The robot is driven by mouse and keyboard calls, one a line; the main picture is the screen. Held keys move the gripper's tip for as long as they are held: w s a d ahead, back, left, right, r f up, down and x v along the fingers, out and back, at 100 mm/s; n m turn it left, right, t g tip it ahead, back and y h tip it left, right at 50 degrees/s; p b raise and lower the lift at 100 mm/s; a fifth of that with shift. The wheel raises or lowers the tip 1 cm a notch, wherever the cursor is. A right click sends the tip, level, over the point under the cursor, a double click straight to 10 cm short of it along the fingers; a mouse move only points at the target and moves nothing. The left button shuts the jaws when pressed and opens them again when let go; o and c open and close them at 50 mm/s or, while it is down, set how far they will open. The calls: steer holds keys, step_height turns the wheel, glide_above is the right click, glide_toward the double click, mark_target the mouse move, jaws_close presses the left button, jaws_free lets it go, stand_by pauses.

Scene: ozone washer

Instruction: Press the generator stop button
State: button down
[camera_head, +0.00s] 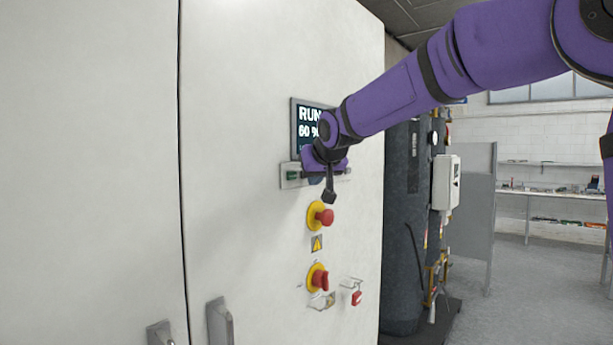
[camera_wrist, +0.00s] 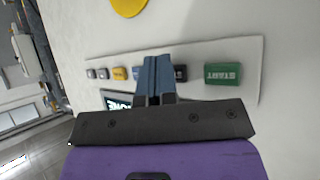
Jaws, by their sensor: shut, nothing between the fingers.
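A pale button strip (camera_head: 287,183) runs below the display on the white cabinet door; it also shows upside down in the wrist view (camera_wrist: 251,55). The green START button (camera_wrist: 223,75) stands at its right there and at its left in the head view (camera_head: 292,175). A dark button (camera_wrist: 181,73) is partly hidden just right of my gripper (camera_wrist: 154,62). My gripper is shut and empty, its fingers over the middle of the strip. I cannot read which button is the stop button, and cannot tell whether the fingertips touch anything.
The display (camera_head: 306,120) reads RUN and 60 %, partly covered by my arm. Below the strip are a red mushroom button (camera_head: 325,217) on a yellow ring and a red rotary switch (camera_head: 319,280). Door handles (camera_head: 220,322) stick out lower left. Open floor lies to the right.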

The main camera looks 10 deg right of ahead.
steer(key=shift+w+a, duration=0.1)
stand_by(0.6)
steer(key=shift+s+d, duration=0.5)
steer(key=shift+s, duration=0.15)
steer(key=shift+s+d, duration=0.1)
steer(key=shift+s+d, duration=0.7)
steer(key=shift+s, duration=0.25)
steer(key=shift+s+d, duration=0.65)
steer(key=shift+s, duration=0.3)
steer(key=s+d+f+g, duration=0.2)
steer(key=s+f, duration=0.3)
steer(key=s, duration=0.6)
steer(key=s+d+f+g, duration=0.1)
steer(key=s+f, duration=0.4)
steer(key=s, duration=0.7)
steer(key=s+d+f+m+g+h, duration=0.1)
steer(key=s+d+f+g, duration=0.1)
steer(key=s, duration=1)
step_height(320, 180, down, 3)
steer(key=shift+s+d+r+g, duration=0.1)
steer(key=shift+s+d+g, duration=0.2)
steer(key=shift+d, duration=0.25)
